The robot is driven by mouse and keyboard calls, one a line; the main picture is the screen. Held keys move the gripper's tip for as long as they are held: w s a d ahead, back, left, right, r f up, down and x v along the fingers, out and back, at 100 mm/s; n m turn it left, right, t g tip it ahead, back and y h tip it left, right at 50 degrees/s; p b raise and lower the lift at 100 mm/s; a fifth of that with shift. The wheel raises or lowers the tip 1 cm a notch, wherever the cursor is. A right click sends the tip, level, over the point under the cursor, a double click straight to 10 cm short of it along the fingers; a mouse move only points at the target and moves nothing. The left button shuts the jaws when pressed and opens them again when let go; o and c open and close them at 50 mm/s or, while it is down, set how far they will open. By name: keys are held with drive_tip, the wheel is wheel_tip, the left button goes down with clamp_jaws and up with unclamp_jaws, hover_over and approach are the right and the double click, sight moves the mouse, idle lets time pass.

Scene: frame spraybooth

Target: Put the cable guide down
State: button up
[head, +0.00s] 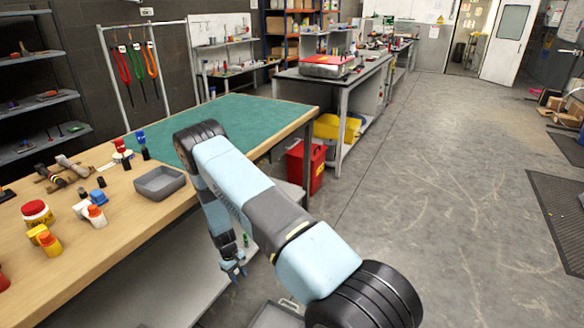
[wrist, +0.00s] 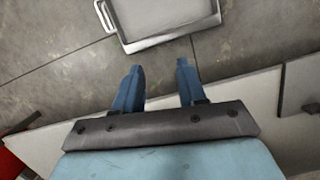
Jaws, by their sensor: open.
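My gripper (head: 235,270) hangs low beside the front of the wooden bench, with its fingers pointing down. In the wrist view my gripper (wrist: 160,68) has its two blue fingers apart, with only grey floor between them. I cannot pick out a cable guide with certainty in either view. A grey tray with a handle (wrist: 168,40) lies beyond the fingertips, apart from them, and what I see of its inside is bare. It shows partly at the bottom edge of the head view (head: 275,316).
The wooden bench (head: 135,215) carries bottles, tools and a small grey bin (head: 160,182). A red bin (head: 305,168) stands farther back.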

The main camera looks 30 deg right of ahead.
drive_tip(key=w+r+m+t+y, duration=0.1)
drive_tip(key=w+r, duration=0.1)
drive_tip(key=r, duration=1.5)
drive_tip(key=w+r+m+t, duration=0.1)
drive_tip(key=w+r, duration=0.1)
drive_tip(key=r, duration=1.6)
drive_tip(key=s+d+r+t, duration=0.1)
drive_tip(key=s+r, duration=0.2)
drive_tip(key=r, duration=0.4)
drive_tip(key=s+d+r+m+t, duration=0.1)
drive_tip(key=s+r, duration=0.3)
drive_tip(key=r, duration=0.3)
drive_tip(key=s+d+r, duration=0.1)
drive_tip(key=s+r, duration=0.2)
drive_tip(key=r, duration=0.4)
drive_tip(key=s+d+r+t, duration=0.1)
drive_tip(key=s+r, duration=0.3)
drive_tip(key=s, duration=0.5)
drive_tip(key=s+d+r+m+t, duration=0.1)
drive_tip(key=s+d+r, duration=0.1)
drive_tip(key=s+r, duration=0.3)
drive_tip(key=s+d+r+m+t, duration=0.1)
drive_tip(key=s+r, duration=0.3)
drive_tip(key=s, duration=0.9)
drive_tip(key=shift+d+r+t, duration=0.15)
drive_tip(key=shift+r+t, duration=0.2)
drive_tip(key=shift+t, duration=0.05)
drive_tip(key=shift+o, duration=0.2)
